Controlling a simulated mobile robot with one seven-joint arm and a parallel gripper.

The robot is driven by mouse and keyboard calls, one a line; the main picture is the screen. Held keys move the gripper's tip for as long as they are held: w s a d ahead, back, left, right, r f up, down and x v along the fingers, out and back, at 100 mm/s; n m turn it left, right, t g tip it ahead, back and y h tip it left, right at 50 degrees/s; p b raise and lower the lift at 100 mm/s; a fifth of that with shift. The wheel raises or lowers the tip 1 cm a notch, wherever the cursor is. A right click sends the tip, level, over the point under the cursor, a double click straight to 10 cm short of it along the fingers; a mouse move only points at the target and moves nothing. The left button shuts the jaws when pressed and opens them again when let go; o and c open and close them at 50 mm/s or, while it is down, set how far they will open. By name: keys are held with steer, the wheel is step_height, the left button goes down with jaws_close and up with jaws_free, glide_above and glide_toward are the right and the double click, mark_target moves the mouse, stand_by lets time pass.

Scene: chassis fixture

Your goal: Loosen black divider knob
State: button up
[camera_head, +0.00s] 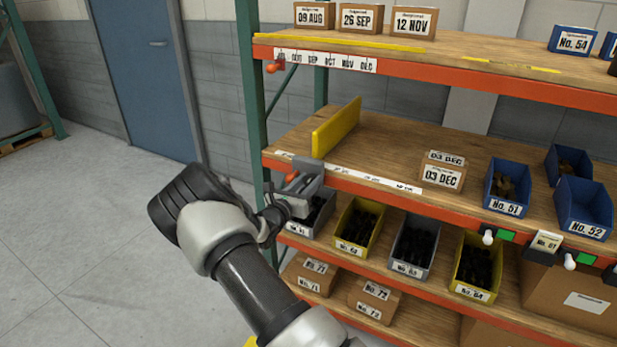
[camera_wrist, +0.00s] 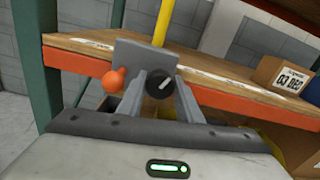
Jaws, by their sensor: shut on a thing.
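The black divider knob (camera_wrist: 159,82) is round with a white pointer line and sits on the front of a grey bracket (camera_wrist: 146,55) at the shelf edge. My gripper (camera_wrist: 161,90) is shut on the knob, with one finger on each side of it. In the head view my gripper (camera_head: 293,194) is at the front edge of the middle shelf, and the knob cannot be made out there. The yellow divider (camera_head: 337,127) stands upright on the shelf behind the bracket; its lower part also shows in the wrist view (camera_wrist: 161,24).
An orange ball knob (camera_wrist: 115,79) sits just left of the black knob. A green rack post (camera_head: 250,100) stands to the left. Boxes marked 03 DEC (camera_head: 441,177) stand to the right. Bins, including a yellow one (camera_head: 359,228), sit on the shelf below.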

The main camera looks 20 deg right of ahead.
steer(key=n+p, duration=0.2)
steer(key=n, duration=0.3)
steer(key=shift+f+n, duration=0.1)
steer(key=shift+n, duration=0.2)
stand_by(0.4)
steer(key=o, duration=1)
steer(key=shift+o, duration=0.2)
steer(key=p+v, duration=0.2)
steer(key=v, duration=1.5)
steer(key=shift+s+a, duration=0.2)
